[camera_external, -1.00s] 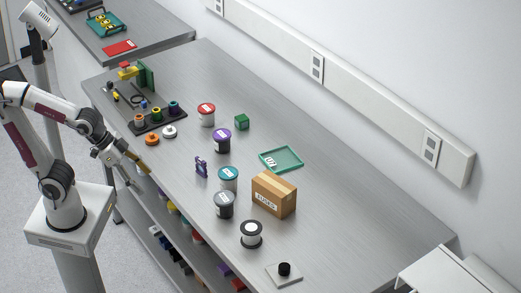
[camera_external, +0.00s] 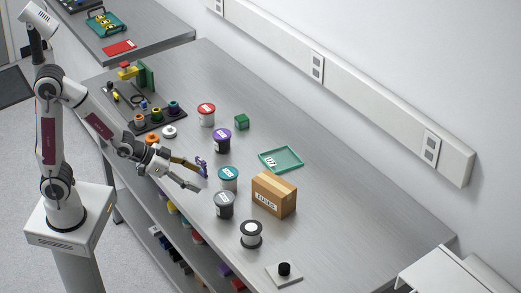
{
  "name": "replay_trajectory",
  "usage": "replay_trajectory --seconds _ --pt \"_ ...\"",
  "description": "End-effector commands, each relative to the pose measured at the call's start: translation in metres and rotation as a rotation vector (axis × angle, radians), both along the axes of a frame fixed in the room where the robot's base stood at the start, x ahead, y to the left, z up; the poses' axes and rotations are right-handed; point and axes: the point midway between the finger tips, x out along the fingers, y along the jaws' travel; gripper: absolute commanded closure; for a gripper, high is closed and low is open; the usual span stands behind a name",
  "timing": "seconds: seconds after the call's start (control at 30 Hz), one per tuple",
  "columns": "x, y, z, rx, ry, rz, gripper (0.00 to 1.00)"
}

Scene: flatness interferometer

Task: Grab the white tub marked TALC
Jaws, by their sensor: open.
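Two pale-bodied tubs stand upright on the bench: one with a teal lid (camera_external: 228,173) near the middle and one with a red lid (camera_external: 206,107) farther back. Their markings are too small to read, so I cannot tell which one says TALC. My gripper (camera_external: 203,183) is open and empty. Its fingers point right, toward the teal-lidded tub, with a gap between the fingertips and the tub. The upper finger partly covers a small purple item (camera_external: 203,162).
A dark tub with a purple lid (camera_external: 222,134) stands behind the teal-lidded tub; a grey-lidded dark tub (camera_external: 224,206) stands close in front. A cardboard box (camera_external: 274,195), green tray (camera_external: 281,159) and spool (camera_external: 251,235) are to the right. The bench's right part is mostly clear.

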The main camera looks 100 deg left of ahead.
Motion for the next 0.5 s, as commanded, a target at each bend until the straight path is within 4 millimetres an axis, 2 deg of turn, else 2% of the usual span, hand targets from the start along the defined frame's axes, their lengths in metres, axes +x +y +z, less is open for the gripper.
replay_trajectory --seconds 0.2,0.5 --pt "0.014 0.027 -0.02 0.018 -0.06 0.043 0.36" --pt "0.023 0.062 -0.044 0.045 -0.145 0.094 0.36"
